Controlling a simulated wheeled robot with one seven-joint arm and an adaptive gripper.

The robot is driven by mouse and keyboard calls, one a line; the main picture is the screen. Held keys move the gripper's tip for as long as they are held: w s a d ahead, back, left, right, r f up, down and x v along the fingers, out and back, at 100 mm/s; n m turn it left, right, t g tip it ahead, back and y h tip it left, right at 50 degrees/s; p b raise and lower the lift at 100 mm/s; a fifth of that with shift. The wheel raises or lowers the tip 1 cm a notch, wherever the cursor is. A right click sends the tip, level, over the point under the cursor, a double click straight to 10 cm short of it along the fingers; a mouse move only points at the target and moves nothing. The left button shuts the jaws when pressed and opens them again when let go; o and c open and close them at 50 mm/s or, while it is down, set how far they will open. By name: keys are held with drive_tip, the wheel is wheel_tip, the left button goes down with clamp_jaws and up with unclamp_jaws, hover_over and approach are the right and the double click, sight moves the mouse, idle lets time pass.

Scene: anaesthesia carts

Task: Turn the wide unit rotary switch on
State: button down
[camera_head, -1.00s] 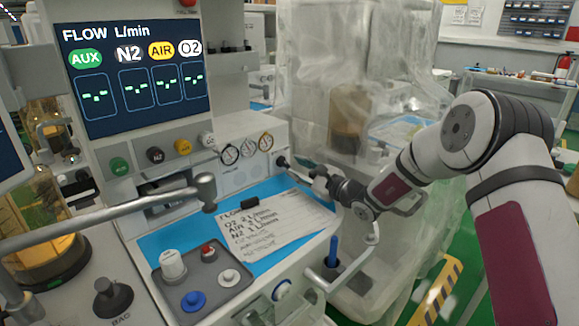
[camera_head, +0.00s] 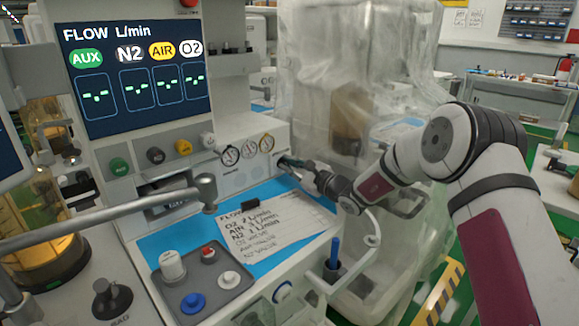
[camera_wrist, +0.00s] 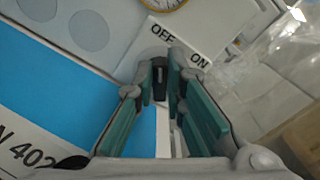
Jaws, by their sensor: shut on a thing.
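The rotary switch (camera_wrist: 160,76) is a dark knob on the white front panel of the wide unit. In the wrist view it lies between my fingers, below a label strip (camera_wrist: 180,46) reading OFF and ON. My gripper (camera_wrist: 169,70) has green-padded fingers on both sides of the knob and is shut on it. The fingers partly hide the switch, and I cannot tell which mark it points to. In the head view my gripper (camera_head: 286,163) reaches the panel right of the gauges; the switch is hidden there.
A flow display (camera_head: 135,70) stands at upper left. A paper sheet (camera_head: 275,225) lies on the blue work surface (camera_head: 180,241) below the switch. A curved metal handle (camera_head: 371,240) and a blue pen (camera_head: 333,252) are under my arm. A plastic-wrapped unit (camera_head: 345,60) stands behind.

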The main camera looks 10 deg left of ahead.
drive_tip(key=m, duration=0.3)
drive_tip(key=shift+w+d+r+m+p, duration=0.1)
drive_tip(key=shift+w+d+m+p, duration=0.1)
drive_tip(key=shift+m+p, duration=0.15)
drive_tip(key=m, duration=0.4)
drive_tip(key=shift+w+d+p, duration=0.1)
drive_tip(key=shift+d+p, duration=0.05)
drive_tip(key=shift+p, duration=0.2)
drive_tip(key=m, duration=0.2)
drive_tip(key=m+p, duration=0.1)
drive_tip(key=m, duration=0.3)
drive_tip(key=shift+w+d, duration=0.15)
drive_tip(key=shift+w, duration=0.1)
drive_tip(key=shift+f+m, duration=0.2)
drive_tip(key=shift+m, duration=0.05)
drive_tip(key=c, duration=1.6)
unclamp_jaws()
drive_tip(key=shift+c, duration=0.2)
drive_tip(key=v, duration=1.2)
